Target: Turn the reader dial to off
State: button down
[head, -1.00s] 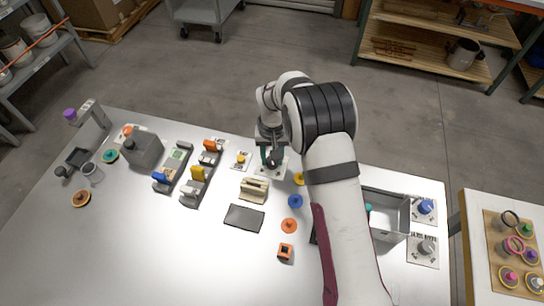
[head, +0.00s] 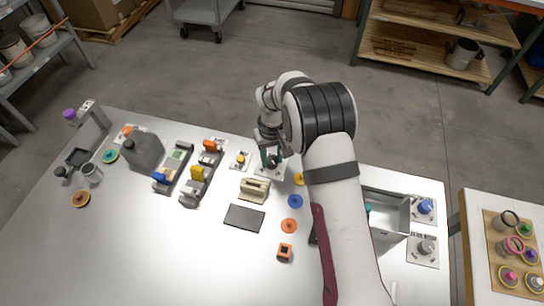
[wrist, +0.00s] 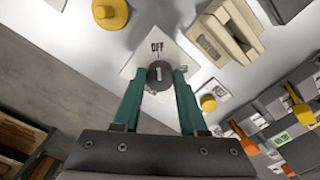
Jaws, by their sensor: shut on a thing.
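The reader dial (wrist: 159,69) is a dark round knob with a light mark on top, on a white plate (wrist: 137,63) in the wrist view. The plate carries the word OFF beyond the knob, and the light mark appears to point roughly toward it. My gripper (wrist: 160,77), with two green fingers, is shut on the dial, one finger at each side. In the head view, my gripper (head: 271,160) is down at the plate (head: 263,174) near the table's back edge; the arm and fingers mostly hide the dial there.
A beige block-like device (head: 254,190) and a dark flat pad (head: 244,216) lie in front of the plate. A yellow button (head: 241,160) is to the left. A yellow disc (head: 298,178) is close on the right. The table's left front is clear.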

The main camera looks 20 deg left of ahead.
aim_at(272, 161)
jog(key=shift+c, duration=2.2)
grip_release()
notch_tip(272, 161, up, 16)
jog(key=shift+f, duration=0.1)
jog(key=s+d+r+m+y, duration=0.1)
jog(key=s+d+r+m, duration=0.3)
jog(key=s+d, duration=0.35)
jog(key=s+d+r+m, duration=0.3)
jog(key=s+d+r, duration=0.1)
jog(key=s+d, duration=0.35)
jog(key=s+d+f+m, duration=0.1)
jog(key=s+d+m, duration=0.1)
jog(key=s, duration=0.5)
jog(key=s+d+f+m, duration=0.2)
jog(key=s+m, duration=0.1)
jog(key=s, duration=0.4)
jog(key=shift+d+f+m+y, duration=0.15)
jog(key=shift+d+m+y, duration=0.15)
jog(key=shift+y, duration=0.1)
